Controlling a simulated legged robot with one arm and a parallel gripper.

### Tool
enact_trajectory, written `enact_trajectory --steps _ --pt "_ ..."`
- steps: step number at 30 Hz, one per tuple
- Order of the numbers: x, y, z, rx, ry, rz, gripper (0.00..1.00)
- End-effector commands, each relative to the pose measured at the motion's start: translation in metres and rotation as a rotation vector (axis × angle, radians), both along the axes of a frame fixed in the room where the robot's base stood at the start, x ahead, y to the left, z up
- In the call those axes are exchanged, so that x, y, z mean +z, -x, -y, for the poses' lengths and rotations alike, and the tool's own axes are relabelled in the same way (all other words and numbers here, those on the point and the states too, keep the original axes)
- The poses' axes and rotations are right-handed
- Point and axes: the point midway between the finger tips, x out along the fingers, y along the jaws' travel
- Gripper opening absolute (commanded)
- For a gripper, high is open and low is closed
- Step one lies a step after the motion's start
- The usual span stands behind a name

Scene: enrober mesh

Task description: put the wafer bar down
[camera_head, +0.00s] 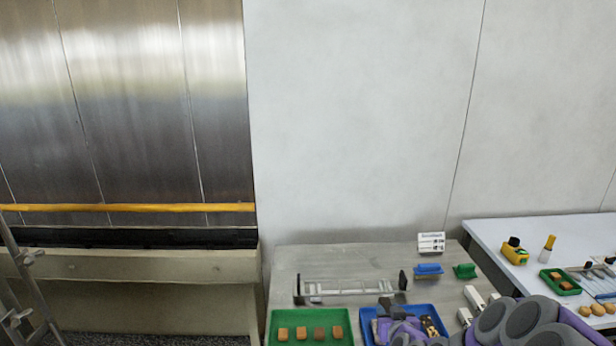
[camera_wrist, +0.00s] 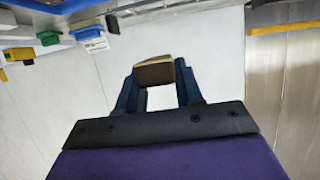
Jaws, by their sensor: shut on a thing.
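The wafer bar (camera_wrist: 155,73) is a small brown block with a paler upper edge. In the wrist view it sits between the two dark blue fingers of my gripper (camera_wrist: 157,78), which is shut on it. In the head view my purple and grey arm reaches in from the lower right. My gripper (camera_head: 387,312) is over or beside the blue tray (camera_head: 424,308), and the held bar cannot be made out there. A green tray (camera_head: 300,317) to the left holds several brown bars in a row, one of them darker.
A metal rack (camera_head: 345,287) lies behind the trays on the grey table. A blue tool (camera_head: 428,270), a green tool (camera_head: 465,271) and a white sign (camera_head: 431,242) are at the back. A white table (camera_head: 590,235) at right holds bottles and a small green tray (camera_head: 558,282).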

Motion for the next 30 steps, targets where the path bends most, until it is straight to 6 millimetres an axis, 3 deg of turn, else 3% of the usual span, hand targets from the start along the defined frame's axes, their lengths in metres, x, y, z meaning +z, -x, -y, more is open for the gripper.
enact_trajectory --steps 1,6,15,23,30 --pt "0.009 -0.005 -0.016 0.008 0.001 0.004 0.18" --pt "0.031 -0.013 -0.052 0.007 -0.001 0.004 0.18" --pt "0.045 -0.016 -0.079 0.004 0.0 -0.001 0.18" --pt "0.039 -0.015 -0.069 0.0 -0.001 -0.003 0.18" --pt "0.009 -0.005 -0.015 -0.01 -0.002 -0.006 0.18"
